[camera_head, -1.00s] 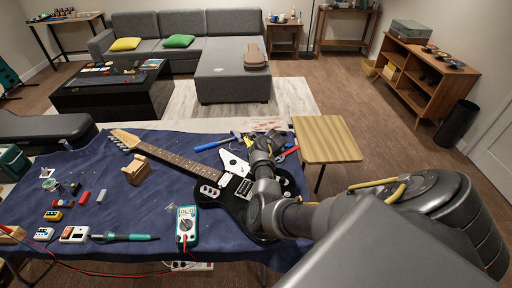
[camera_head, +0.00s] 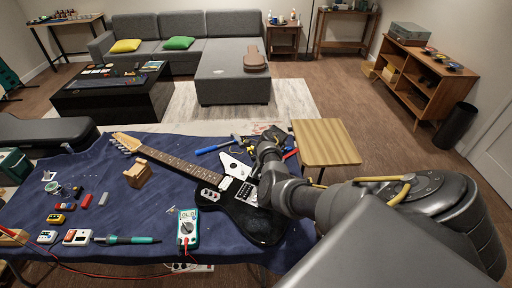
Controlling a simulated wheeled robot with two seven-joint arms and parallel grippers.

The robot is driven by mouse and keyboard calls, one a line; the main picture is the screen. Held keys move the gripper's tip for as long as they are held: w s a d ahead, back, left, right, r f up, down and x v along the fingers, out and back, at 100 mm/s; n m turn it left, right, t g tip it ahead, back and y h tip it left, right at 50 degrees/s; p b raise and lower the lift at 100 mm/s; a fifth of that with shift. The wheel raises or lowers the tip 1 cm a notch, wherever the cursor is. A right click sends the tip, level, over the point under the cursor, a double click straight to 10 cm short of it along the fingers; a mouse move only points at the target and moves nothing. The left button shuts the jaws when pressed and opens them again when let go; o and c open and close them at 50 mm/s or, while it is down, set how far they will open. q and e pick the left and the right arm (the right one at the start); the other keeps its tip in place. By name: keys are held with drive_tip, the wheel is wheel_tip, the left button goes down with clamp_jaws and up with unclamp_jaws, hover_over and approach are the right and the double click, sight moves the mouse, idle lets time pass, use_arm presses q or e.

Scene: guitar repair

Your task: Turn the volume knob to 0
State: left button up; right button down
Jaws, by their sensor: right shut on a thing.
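A black electric guitar (camera_head: 252,222) with a white pickguard lies on the blue cloth, its neck (camera_head: 178,162) pointing to the upper left. My right gripper (camera_head: 264,155) is down at the far side of the guitar's body, by the pickguard. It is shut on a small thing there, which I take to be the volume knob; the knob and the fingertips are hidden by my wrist. The knob's setting cannot be read. A plate with several small round parts (camera_head: 209,194) shows on the near side of the body. My left gripper is out of view.
A multimeter (camera_head: 187,228) lies close to the guitar's near side. A wooden block (camera_head: 138,174) stands by the neck, and a soldering iron (camera_head: 126,240) lies at the near left. A wooden stool (camera_head: 325,142) stands at the right.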

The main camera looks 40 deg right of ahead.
drive_tip(key=n, duration=0.1)
drive_tip(key=n+g, duration=0.1)
drive_tip(key=shift+w+d+n, duration=0.1)
drive_tip(key=shift+d+n, duration=0.1)
drive_tip(key=shift+n, duration=0.2)
drive_tip(key=shift+n+g+y+b, duration=0.3)
drive_tip(key=shift+n+b, duration=0.1)
drive_tip(key=shift+n, duration=0.5)
drive_tip(key=n+g+b, duration=0.1)
drive_tip(key=n, duration=0.1)
drive_tip(key=n+g+b, duration=0.1)
drive_tip(key=n, duration=0.2)
drive_tip(key=shift+w, duration=0.2)
drive_tip(key=shift+n+b, duration=0.35)
drive_tip(key=shift+n, duration=0.05)
drive_tip(key=c, duration=1.3)
unclamp_jaws()
